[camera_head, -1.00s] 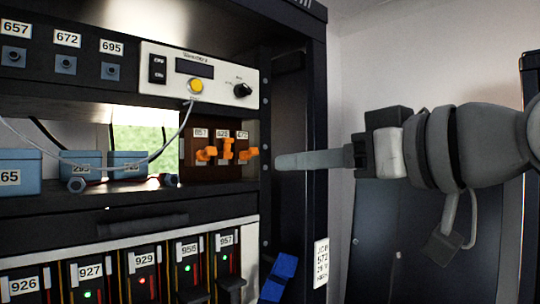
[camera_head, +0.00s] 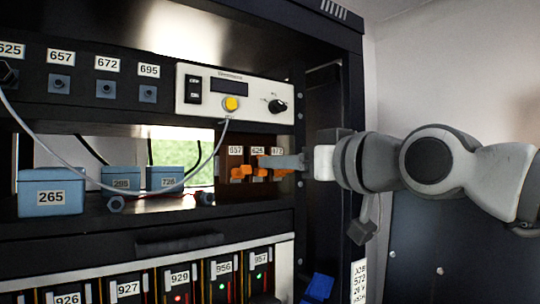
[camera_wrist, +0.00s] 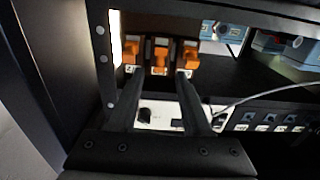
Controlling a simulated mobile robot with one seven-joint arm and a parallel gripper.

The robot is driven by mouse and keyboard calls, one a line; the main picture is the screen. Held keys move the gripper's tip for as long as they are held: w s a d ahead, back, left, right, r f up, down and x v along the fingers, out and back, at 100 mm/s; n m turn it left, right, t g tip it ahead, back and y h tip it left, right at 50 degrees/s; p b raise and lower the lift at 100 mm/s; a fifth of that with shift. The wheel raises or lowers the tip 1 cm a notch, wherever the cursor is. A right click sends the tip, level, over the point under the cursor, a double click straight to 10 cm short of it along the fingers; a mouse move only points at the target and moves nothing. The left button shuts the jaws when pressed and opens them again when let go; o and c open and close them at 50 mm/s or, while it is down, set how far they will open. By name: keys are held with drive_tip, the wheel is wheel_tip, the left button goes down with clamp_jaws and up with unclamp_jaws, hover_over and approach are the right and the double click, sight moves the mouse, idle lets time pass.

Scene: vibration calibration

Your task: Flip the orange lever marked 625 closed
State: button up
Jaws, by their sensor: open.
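The orange lever marked 625 (camera_head: 260,173) is the middle of three orange levers on a brown panel inside the rack. It also shows in the wrist view (camera_wrist: 160,54), which is upside down. My gripper (camera_head: 264,161) reaches in from the right, close to the panel. In the wrist view, its two fingers (camera_wrist: 159,77) are apart with nothing between them, pointing toward either side of the middle lever. I cannot tell whether they touch anything. In the head view, the fingers partly cover the middle and right levers, so the middle lever's exact position is unclear.
An orange lever marked 657 (camera_head: 239,173) stands close on the left and another (camera_head: 283,172) on the right. A control box (camera_head: 232,92) with a yellow button and hanging cable sits above. Blue boxes (camera_head: 53,192) stand on the shelf to the left. The rack post (camera_head: 300,225) is right beside the panel.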

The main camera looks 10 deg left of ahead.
drive_tip(key=shift+p+x, duration=0.35)
drive_tip(key=shift+x, duration=1.75)
drive_tip(key=shift+c, duration=0.3)
clamp_jaws()
